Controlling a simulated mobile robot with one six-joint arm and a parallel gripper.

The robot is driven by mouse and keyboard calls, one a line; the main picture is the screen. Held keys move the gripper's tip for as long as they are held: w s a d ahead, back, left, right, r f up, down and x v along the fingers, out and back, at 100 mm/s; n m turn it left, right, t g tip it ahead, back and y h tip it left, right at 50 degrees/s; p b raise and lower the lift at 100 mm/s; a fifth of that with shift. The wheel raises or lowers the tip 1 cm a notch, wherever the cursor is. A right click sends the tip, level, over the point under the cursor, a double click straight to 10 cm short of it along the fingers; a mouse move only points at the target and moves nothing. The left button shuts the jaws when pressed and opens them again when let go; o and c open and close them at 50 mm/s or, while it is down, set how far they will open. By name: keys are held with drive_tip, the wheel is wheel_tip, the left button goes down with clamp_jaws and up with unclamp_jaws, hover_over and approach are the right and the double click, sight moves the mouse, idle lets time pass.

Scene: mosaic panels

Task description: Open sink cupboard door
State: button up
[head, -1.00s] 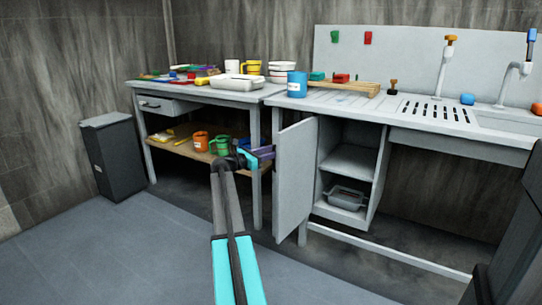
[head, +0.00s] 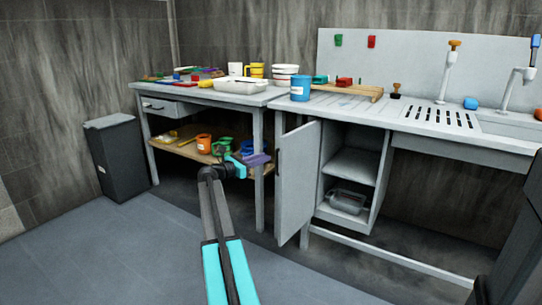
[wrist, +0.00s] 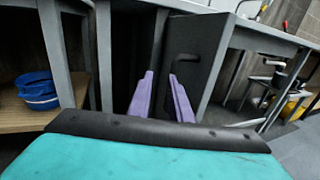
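The sink cupboard door (head: 297,185) is a light grey panel under the left end of the sink counter. It stands swung wide open, and the cupboard (head: 352,165) shows its shelf. The door's dark handle (head: 278,165) is on its left face; it also shows in the wrist view (wrist: 186,59). My gripper (head: 262,159), with purple fingers, is just left of the door near handle height. In the wrist view my gripper (wrist: 162,75) has its fingers apart with nothing between them. The handle is beyond the right fingertip, apparently not held.
A grey container (head: 348,202) sits at the cupboard's bottom. A workbench (head: 215,97) with a lower shelf of cups stands left of the door, its leg near my gripper. A dark bin (head: 117,158) is farther left. The floor in front is clear.

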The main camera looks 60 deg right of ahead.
drive_tip(key=p+v, duration=0.1)
drive_tip(key=v, duration=0.6)
drive_tip(key=shift+s+a, duration=0.2)
drive_tip(key=shift+a, duration=0.1)
